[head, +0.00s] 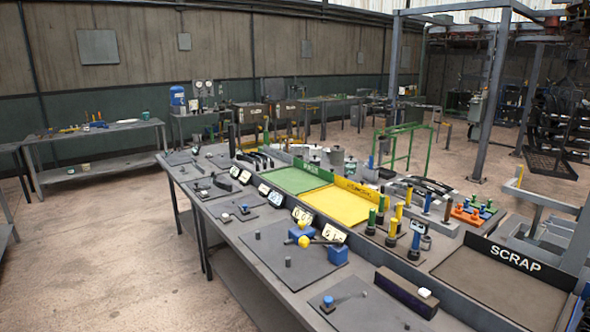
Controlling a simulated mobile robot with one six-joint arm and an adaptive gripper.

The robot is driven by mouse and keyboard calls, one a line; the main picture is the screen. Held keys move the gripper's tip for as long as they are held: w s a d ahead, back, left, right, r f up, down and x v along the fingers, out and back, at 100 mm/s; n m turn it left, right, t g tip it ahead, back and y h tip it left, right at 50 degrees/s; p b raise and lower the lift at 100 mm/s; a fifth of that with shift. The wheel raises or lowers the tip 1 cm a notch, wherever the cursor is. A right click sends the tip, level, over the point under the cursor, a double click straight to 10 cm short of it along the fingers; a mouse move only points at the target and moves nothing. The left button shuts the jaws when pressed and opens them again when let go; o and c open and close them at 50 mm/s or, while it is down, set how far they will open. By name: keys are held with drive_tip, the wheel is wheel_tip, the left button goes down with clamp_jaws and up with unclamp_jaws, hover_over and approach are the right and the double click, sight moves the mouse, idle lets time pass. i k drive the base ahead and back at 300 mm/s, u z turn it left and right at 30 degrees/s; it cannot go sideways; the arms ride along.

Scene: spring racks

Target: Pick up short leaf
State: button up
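My gripper is not in the head view. Dark curved strips that look like spring leaves (254,160) lie in a group at the far left part of the long bench. More dark curved strips (425,184) lie behind the yellow area on the right. I cannot tell which strip is the short leaf; they are small and overlap from here.
The long grey bench (222,224) carries dark mats, numbered cards (302,217), a green mat (297,180), a yellow mat (342,205) and a SCRAP tray (500,288). Upright green, yellow and blue posts stand near the tray. Open concrete floor (110,250) lies left.

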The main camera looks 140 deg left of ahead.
sight(257, 159)
drive_tip(key=z, duration=2.95)
drive_tip(key=i, duration=0.1)
drive_tip(key=z, duration=2.75)
